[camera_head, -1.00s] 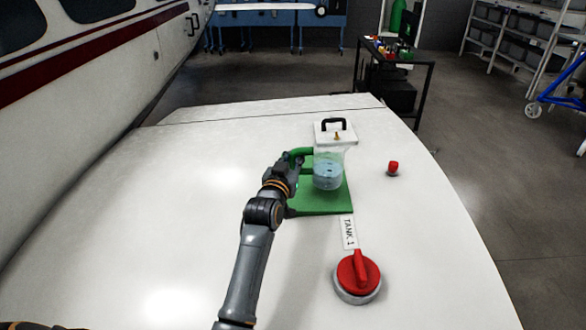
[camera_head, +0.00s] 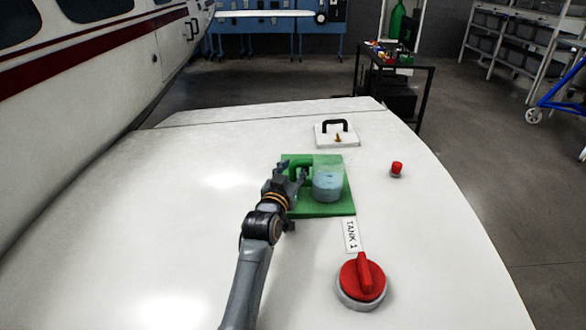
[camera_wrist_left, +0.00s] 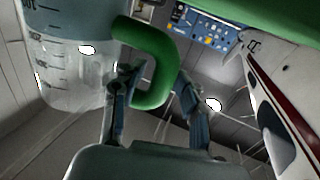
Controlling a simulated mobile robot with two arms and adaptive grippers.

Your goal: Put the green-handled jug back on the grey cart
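The clear jug (camera_head: 327,181) with a green handle (camera_head: 298,166) and bluish liquid stands upright on a green mat (camera_head: 318,209) on the white wing. My left gripper (camera_head: 291,178) is at the handle, left of the jug. In the left wrist view, its two fingers (camera_wrist_left: 158,100) are spread apart, with the handle (camera_wrist_left: 160,70) reaching between them and the jug body (camera_wrist_left: 75,75) to the left. Whether a finger touches the handle is unclear. My right gripper is out of view. No clearly grey cart shows; a dark cart (camera_head: 425,72) with small items stands behind the wing.
A red filler cap (camera_head: 362,278) and a "TANK 1" label (camera_head: 351,235) lie nearer on the wing. Behind the mat is a white lid with a black handle (camera_head: 334,130). A small red knob (camera_head: 397,169) is to the right. The wing's left part is clear.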

